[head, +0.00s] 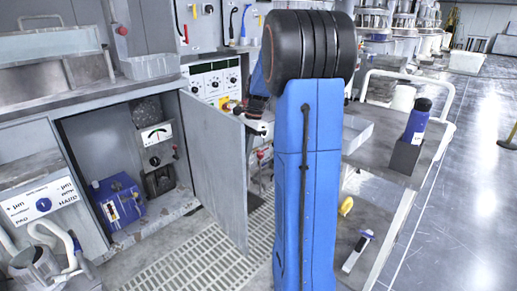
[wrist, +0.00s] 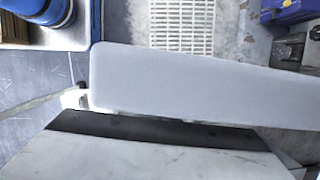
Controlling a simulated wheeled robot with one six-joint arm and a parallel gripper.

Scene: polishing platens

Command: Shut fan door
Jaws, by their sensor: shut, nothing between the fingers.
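The fan door is a flat grey panel (head: 217,165), standing open on the cabinet (head: 82,150) in the head view. It is hinged at the cabinet's right side and swung out over the floor grating. My gripper (head: 259,128) is small in the head view, shut, and just right of the door's free upper edge, partly hidden by my blue arm. I cannot tell if it touches the door. In the wrist view a pale slab (wrist: 200,82), which looks like the door from above, crosses the middle; the fingertips are not clear there.
Inside the cabinet are a blue box (head: 118,199) and a gauge unit (head: 156,143). Floor grating (head: 195,250) lies below the door. A cart (head: 385,180) with a blue bottle (head: 417,120) stands at right.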

